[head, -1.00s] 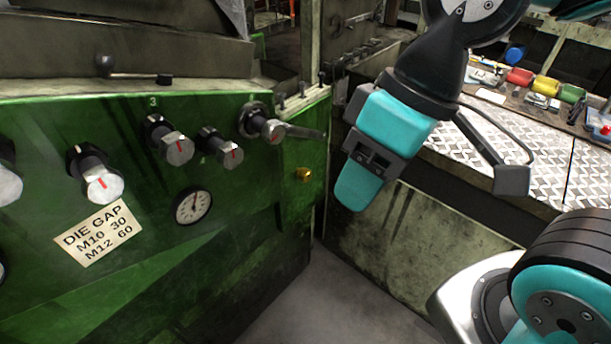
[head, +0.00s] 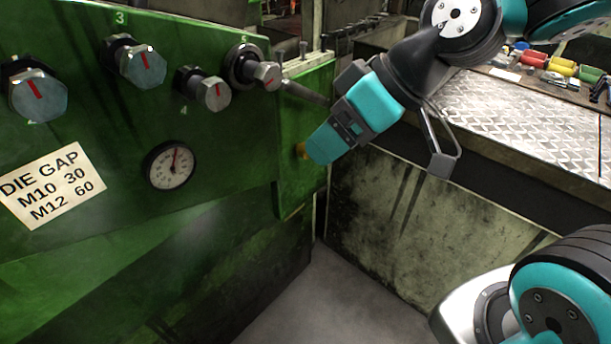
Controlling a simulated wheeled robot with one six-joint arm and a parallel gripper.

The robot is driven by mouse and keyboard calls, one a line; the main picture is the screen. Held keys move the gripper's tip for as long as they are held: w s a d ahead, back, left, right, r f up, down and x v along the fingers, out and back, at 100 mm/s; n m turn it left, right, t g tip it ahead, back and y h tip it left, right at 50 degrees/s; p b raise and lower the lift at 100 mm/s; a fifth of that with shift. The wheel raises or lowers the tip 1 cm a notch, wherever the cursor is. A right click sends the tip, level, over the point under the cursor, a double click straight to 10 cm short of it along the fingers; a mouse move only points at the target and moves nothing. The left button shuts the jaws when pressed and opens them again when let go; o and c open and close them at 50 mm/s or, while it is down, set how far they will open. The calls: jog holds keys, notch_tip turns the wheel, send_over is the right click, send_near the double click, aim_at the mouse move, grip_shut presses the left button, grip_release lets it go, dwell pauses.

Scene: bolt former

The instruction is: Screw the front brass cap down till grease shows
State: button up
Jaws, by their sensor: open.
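The brass cap (head: 301,151) is on the green machine's right-hand panel, below the lever. Only a small part of it shows, as my gripper covers the rest. My gripper (head: 322,146) is at the cap from the right, pointing down and left. It is open. I cannot tell whether the fingers are around the cap or only in front of it. No grease can be made out.
A knob with a lever (head: 265,74) sticks out just above my gripper. Several knobs, a dial gauge (head: 169,165) and a die gap label (head: 52,185) are to the left. A tread-plate bench (head: 530,120) stands at right. The floor (head: 325,300) below is clear.

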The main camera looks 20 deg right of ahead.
jog(key=w+d+f+t+b, duration=0.4)
jog(key=w+d+f+b, duration=0.25)
jog(key=f+b, duration=0.25)
jog(key=w+d+f+t+b, duration=0.5)
jog(key=w+f+b, duration=0.2)
jog(key=f+b, duration=0.25)
jog(key=shift+h, duration=0.5)
jog(key=p+x, duration=1.3)
jog(key=x, duration=0.4)
jog(key=shift+w+d+f, duration=0.1)
jog(key=shift+d+f, duration=0.05)
jog(key=shift+c, duration=0.3)
jog(key=c, duration=0.9)
